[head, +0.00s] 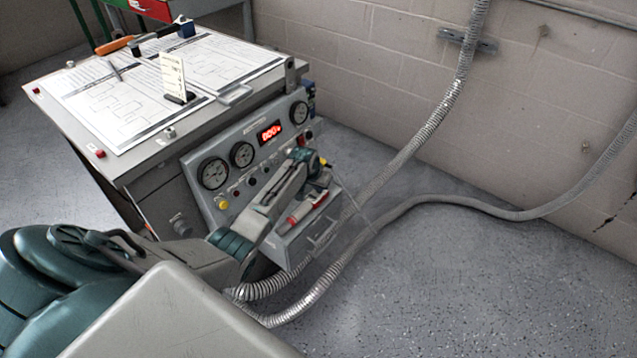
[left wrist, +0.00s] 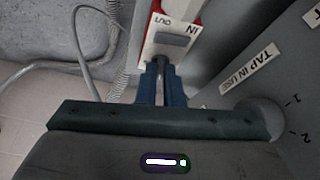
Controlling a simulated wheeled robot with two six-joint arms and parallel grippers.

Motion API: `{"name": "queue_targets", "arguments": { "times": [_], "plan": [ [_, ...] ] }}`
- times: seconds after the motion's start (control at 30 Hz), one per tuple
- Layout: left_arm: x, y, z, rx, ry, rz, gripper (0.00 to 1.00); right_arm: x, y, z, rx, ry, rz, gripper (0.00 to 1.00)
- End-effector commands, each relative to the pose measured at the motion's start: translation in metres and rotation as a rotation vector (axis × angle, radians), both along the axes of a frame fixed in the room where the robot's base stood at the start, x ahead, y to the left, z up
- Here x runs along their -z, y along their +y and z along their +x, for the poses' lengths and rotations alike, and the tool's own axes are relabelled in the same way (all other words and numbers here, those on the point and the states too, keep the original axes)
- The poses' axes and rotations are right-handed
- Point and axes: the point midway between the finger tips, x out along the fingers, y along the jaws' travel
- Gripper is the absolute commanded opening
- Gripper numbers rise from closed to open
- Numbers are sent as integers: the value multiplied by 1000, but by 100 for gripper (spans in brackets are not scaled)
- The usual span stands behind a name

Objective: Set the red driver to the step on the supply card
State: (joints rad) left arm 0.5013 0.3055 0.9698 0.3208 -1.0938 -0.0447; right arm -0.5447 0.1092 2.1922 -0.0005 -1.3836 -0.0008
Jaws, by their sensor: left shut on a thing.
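My left gripper (left wrist: 163,78) has its blue fingers closed around a small grey lever (left wrist: 162,62) beside a white plate (left wrist: 172,35) marked IN and OUT with a red edge. In the head view my left arm reaches across the front of the control panel (head: 215,205), and its fingertips are hard to make out. A red-handled thing (head: 307,208), perhaps the red driver, lies on the panel's lower front. A white card (head: 172,73) with small print stands upright on the bench top. A dial marked TAP IN USE (left wrist: 250,67) shows in the left wrist view. My right gripper is out of view.
The panel has round gauges (head: 214,173) and a lit red display (head: 269,132). Paper diagrams (head: 120,100) cover the bench top. Flexible grey conduits (head: 430,120) run along the wall and floor on the right. The floor at lower right is clear.

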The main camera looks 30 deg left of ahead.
Motion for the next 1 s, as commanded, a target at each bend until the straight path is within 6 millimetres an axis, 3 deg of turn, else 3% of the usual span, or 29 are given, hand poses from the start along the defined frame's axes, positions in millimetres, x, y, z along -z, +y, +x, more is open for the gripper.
{"name": "queue_targets", "arguments": {
  "times": [0.47, 0.5, 0.6, 1.0],
  "plan": [
    [0, 1, 0, 76, -5, -1, 0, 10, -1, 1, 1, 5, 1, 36],
    [0, 1, 0, 76, -5, -1, 11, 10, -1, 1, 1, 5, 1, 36],
    [0, 1, 0, 74, -5, 0, 29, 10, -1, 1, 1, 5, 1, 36],
    [-7, 1, -3, 75, -5, 1, 29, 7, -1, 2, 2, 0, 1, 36]
  ]
}}
